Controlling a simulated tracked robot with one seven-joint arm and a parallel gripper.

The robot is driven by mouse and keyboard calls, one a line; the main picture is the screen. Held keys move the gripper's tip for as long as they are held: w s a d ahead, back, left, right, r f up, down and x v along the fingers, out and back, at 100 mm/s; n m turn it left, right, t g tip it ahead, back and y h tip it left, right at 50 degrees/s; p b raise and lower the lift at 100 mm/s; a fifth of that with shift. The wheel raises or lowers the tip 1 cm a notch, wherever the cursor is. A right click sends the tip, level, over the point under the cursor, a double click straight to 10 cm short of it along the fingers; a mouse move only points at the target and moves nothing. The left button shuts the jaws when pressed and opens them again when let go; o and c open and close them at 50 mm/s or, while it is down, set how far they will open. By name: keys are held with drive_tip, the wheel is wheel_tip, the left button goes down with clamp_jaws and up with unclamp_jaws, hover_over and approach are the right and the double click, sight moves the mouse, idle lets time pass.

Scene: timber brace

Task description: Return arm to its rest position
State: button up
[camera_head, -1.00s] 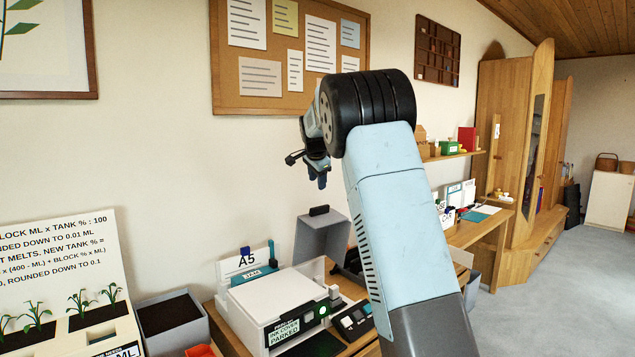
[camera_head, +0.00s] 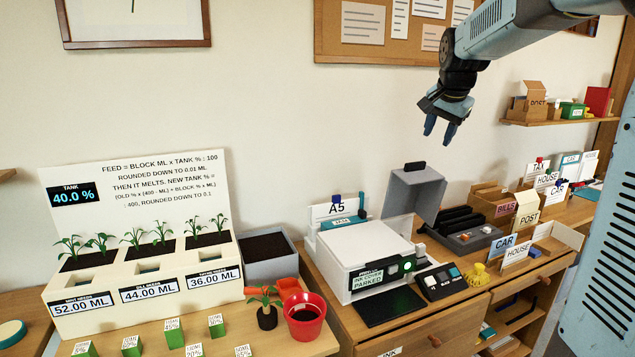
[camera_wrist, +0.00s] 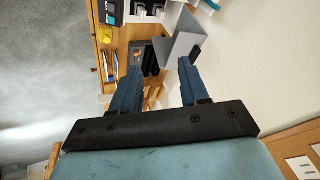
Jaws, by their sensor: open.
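My gripper (camera_head: 440,130) hangs in the air at the upper right of the head view, in front of the wall and below the cork board. Its blue fingers point down and are apart, with nothing between them. In the wrist view the two fingers (camera_wrist: 158,90) stand apart and empty, with the grey raised lid and the desk beyond them. My arm reaches in from the upper right of the head view, bent at the wrist.
A printer (camera_head: 365,250) with a raised grey lid (camera_head: 413,192) stands on the desk below my gripper. A planter (camera_head: 140,262) and a red pot (camera_head: 304,314) stand to the left. A shelf (camera_head: 550,121) is at right. Open air surrounds my gripper.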

drive_tip(key=s+a+f+n, duration=0.2)
drive_tip(key=s+f+n, duration=0.1)
drive_tip(key=s, duration=0.8)
drive_tip(key=s+a+f+n, duration=0.2)
drive_tip(key=s+f+n, duration=0.1)
drive_tip(key=s, duration=0.8)
drive_tip(key=s+a+f+n, duration=0.2)
drive_tip(key=s+f, duration=0.3)
drive_tip(key=s, duration=0.6)
drive_tip(key=shift+n+y, duration=0.3)
drive_tip(key=shift+n, duration=0.3)
